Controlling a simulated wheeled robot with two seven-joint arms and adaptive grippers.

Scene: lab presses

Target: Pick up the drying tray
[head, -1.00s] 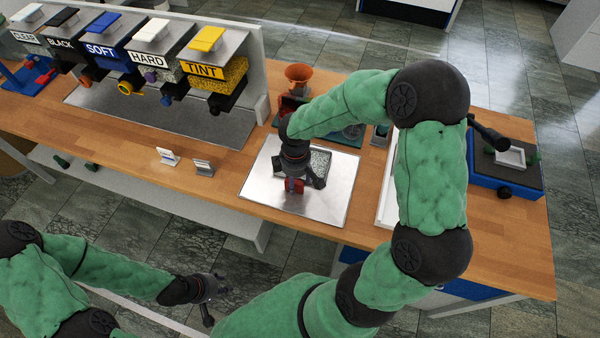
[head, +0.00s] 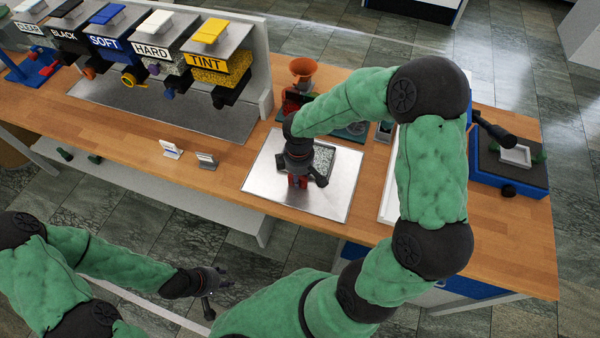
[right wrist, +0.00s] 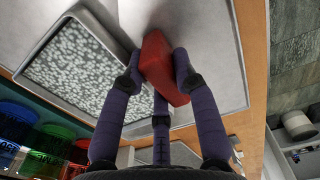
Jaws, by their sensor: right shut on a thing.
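The drying tray, a shallow grey-rimmed tray with speckled grey granules (right wrist: 80,72), fills the upper left of the right wrist view. In the head view the tray (head: 324,157) is partly hidden by my right gripper (head: 298,180). A red handle-like block (right wrist: 160,67) at the tray's near side is between the fingers of my right gripper (right wrist: 160,80), which is shut on it. I cannot see clearly where the block joins the tray. My left gripper (head: 212,283) hangs away from the bench at the lower left, and its jaws are too small to read.
The tray is over a bright metal sheet (head: 334,198) on the wooden bench (head: 215,181). Labelled dispensers (head: 212,62) stand at the back left. An orange funnel (head: 303,68) is behind the tray. A blue-based device (head: 510,175) is at right.

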